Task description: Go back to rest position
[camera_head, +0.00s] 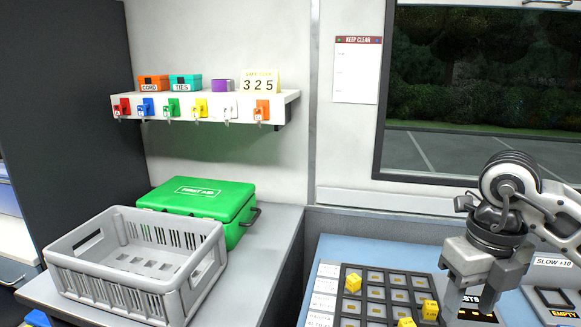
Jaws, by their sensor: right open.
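My right gripper (478,288) is at the lower right, pointing down, open, with nothing seen between its fingers. Whether the fingers touch anything below is unclear. My left gripper is out of view.
A grey crate (103,283) and a green first aid box (200,205) stand on the left counter. A wall shelf (202,104) holds small boxes, with several coloured key tags hanging below. A window (480,90) is behind my right arm. The blue desk (400,252) is bare behind the board.

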